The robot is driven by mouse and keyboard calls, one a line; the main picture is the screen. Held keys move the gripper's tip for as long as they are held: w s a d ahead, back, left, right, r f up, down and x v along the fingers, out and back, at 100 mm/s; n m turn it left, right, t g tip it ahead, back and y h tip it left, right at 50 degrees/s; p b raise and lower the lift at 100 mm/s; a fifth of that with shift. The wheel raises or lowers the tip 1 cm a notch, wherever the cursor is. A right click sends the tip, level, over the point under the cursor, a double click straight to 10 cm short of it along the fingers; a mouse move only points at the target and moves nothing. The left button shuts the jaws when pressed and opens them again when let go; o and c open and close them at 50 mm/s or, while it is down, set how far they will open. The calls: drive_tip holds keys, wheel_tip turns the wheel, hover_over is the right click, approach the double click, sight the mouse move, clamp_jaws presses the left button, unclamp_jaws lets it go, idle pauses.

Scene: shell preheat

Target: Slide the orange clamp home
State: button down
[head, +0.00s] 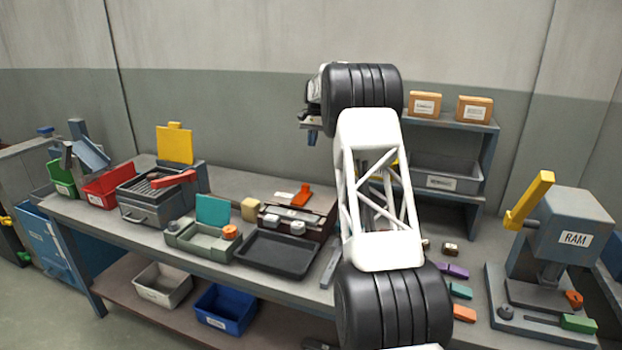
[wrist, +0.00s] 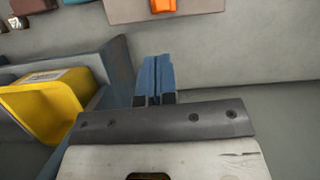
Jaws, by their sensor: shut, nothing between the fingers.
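The orange clamp (head: 301,197) appears to be the orange piece at the back of a dark brown fixture (head: 325,207) on the bench. Two pale round parts (head: 284,224) sit on the fixture's front. My gripper (head: 312,137) is high above the bench, behind and above the fixture, apart from the clamp. In the wrist view its blue fingers (wrist: 154,78) are together with nothing between them. An orange piece (wrist: 163,5) on a grey-brown plate (wrist: 124,12) is cut off at that view's top edge; I cannot tell whether it is the clamp.
A black tray (head: 278,255) lies before the fixture. Left of it stand a grey box with a teal lid (head: 213,212) and a grey unit with a red lever (head: 174,180). A shelf (head: 450,122) with two boxes and the RAM press (head: 570,235) stand right. My arm hides the bench middle.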

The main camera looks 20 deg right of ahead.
drive_tip(key=w+d+f, duration=0.3)
drive_tip(key=d+f, duration=0.1)
drive_tip(key=f, duration=0.1)
drive_tip(key=shift+w+m+g+y, duration=0.2)
drive_tip(key=shift+m+g+y, duration=0.1)
drive_tip(key=shift+f, duration=0.15)
approach(309, 191)
wheel_tip(309, 191, down, 4)
drive_tip(key=w+d, duration=0.2)
drive_tip(key=w, duration=0.1)
drive_tip(key=shift+s+a+f, duration=0.2)
drive_tip(key=shift+s+a, duration=0.5)
drive_tip(key=shift+s, duration=0.05)
drive_tip(key=shift+s+a+f, duration=0.15)
drive_tip(key=shift+s+a, duration=0.5)
drive_tip(key=shift+s, duration=0.1)
